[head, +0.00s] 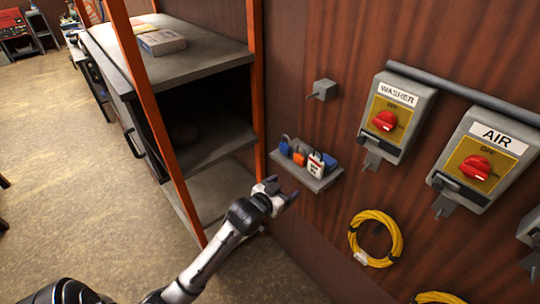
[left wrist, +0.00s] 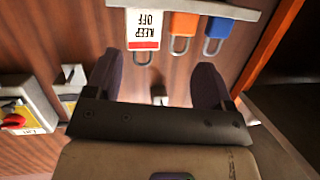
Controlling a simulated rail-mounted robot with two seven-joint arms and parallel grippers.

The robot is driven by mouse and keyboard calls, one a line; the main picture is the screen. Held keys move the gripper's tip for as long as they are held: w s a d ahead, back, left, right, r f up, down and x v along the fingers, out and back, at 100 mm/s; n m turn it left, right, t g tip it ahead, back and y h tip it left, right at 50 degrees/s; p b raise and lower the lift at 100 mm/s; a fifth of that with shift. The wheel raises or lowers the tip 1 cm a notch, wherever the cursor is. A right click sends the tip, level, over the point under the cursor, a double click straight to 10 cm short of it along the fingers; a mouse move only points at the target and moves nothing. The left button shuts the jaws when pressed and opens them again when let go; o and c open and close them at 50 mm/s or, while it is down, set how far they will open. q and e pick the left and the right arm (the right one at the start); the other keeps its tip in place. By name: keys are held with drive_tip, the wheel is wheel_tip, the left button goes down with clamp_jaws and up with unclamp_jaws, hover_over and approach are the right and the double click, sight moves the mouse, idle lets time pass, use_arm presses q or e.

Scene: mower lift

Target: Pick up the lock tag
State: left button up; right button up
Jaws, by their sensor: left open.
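The lock tag (head: 316,167) is white with a red band and stands on a small grey wall shelf (head: 318,184) among padlocks. In the left wrist view the tag (left wrist: 144,27) appears upside down, reads "KEEP OFF", and has a metal shackle. My left gripper (head: 285,190) is open and empty, just below and left of the shelf in the head view. In the left wrist view its fingers (left wrist: 157,65) are spread apart, with the tag beyond the tips and not touched. My right gripper is not in view.
Orange (head: 299,158) and blue (head: 285,147) padlocks stand beside the tag; another blue item is right of it. WASHER (head: 397,112) and AIR (head: 484,158) switch boxes and a yellow coil (head: 376,239) are on the wall. An orange-posted shelving unit (head: 190,68) stands left.

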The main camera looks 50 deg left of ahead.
use_arm(q)
wheel_tip(320, 180, up, 3)
drive_tip(key=d+t, duration=0.2)
drive_tip(key=t, duration=0.1)
approach(316, 159)
drive_tip(key=w, duration=0.6)
drive_tip(key=w+a, duration=0.1)
drive_tip(key=w, duration=0.2)
drive_tip(key=shift+w+a+r, duration=0.15)
drive_tip(key=shift+a+r, duration=0.15)
drive_tip(key=shift+r, duration=0.1)
drive_tip(key=shift+w, duration=0.35)
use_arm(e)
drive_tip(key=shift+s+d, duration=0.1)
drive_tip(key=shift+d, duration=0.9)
use_arm(q)
drive_tip(key=c, duration=0.6)
